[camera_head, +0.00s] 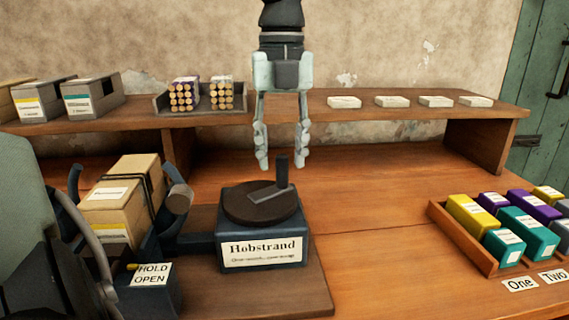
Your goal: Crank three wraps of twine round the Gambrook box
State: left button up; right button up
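A tan box (112,215) with a white label too small to read sits on its side at the left, between dark curved holders. Dark twine (147,185) runs round it; I cannot count the wraps. Beside it stands a dark block labelled Hobstrand (265,248), with a round brown disc (240,207) on top carrying a crank arm and an upright dark handle (282,172). My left gripper (282,160) points down over the disc, fingers spread, apart on either side of the handle's top in the picture. I cannot tell whether they touch it. My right gripper is out of view.
A "HOLD OPEN" block (152,285) with a yellow knob stands in front of the box. A tray (465,240) of coloured boxes sits at the right. Behind runs a raised shelf (370,112) with boxes, rolls and white blocks. The table between press and tray is clear.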

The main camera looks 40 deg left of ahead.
aim_at(259, 184)
pick_arm(q)
jog(key=shift+w+f, duration=0.1)
jog(key=shift+f, duration=1.35)
grip_shut()
